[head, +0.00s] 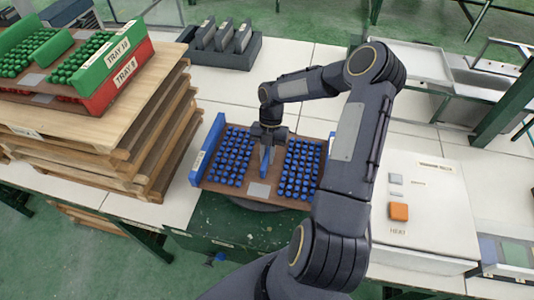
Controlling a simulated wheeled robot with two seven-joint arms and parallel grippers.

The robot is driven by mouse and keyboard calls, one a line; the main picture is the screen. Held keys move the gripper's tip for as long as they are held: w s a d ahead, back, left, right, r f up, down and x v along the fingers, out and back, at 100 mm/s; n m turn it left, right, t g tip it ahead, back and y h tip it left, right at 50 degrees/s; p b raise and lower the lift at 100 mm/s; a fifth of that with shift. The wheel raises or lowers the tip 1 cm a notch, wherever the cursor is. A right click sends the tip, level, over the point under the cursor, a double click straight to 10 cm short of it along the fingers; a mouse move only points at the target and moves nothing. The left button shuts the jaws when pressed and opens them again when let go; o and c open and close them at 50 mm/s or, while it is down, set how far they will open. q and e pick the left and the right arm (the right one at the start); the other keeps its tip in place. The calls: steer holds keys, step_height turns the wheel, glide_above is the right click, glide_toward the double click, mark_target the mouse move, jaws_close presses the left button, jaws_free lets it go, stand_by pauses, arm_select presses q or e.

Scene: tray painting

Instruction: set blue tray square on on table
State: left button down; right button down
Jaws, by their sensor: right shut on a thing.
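The blue tray (258,191) has a brown base, blue end walls and rows of blue pieces on both sides of a blue middle bar. It lies slightly turned near the front edge of the white table, above a round dark support that partly shows under it. My right gripper (267,150) reaches down from above and is shut on the blue middle bar (265,165). Its fingertips are small and partly hidden. My left gripper is not in view.
A stack of wooden pallets (150,150) stands close on the left, bearing a green tray (107,62) above a red tray (120,86). A dark holder (225,52) stands behind. A white heater box (430,215) with an orange button stands on the right. White tabletop (310,65) is clear behind the tray.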

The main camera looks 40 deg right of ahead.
steer(key=shift+f, duration=0.1)
steer(key=c, duration=1.4)
jaws_free()
